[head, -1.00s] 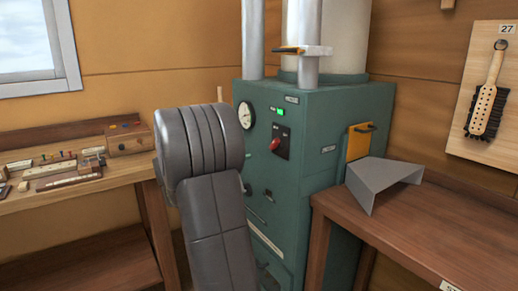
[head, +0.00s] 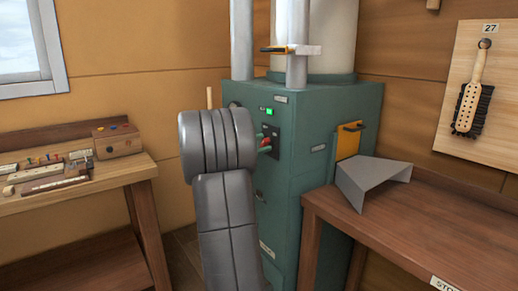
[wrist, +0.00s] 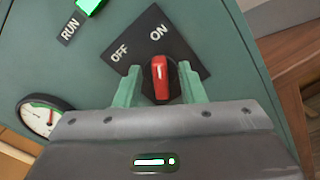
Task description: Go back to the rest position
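A red rotary switch (wrist: 160,78) sits on a black plate (wrist: 127,57) marked OFF and ON; its white line points toward ON. It also shows in the head view (head: 265,149) on the green cabinet (head: 335,115), just right of my arm. My gripper (wrist: 160,82) has two pale green fingers, one on each side of the switch, with gaps between them and it. It is open and holds nothing.
A RUN lamp (wrist: 91,5) glows green. A gauge (wrist: 42,117) is beside it. A wooden bench (head: 75,180) with small parts stands left. A brown table (head: 430,215) with a grey bent sheet (head: 372,180) stands right. Vertical pipes (head: 242,40) rise from the cabinet.

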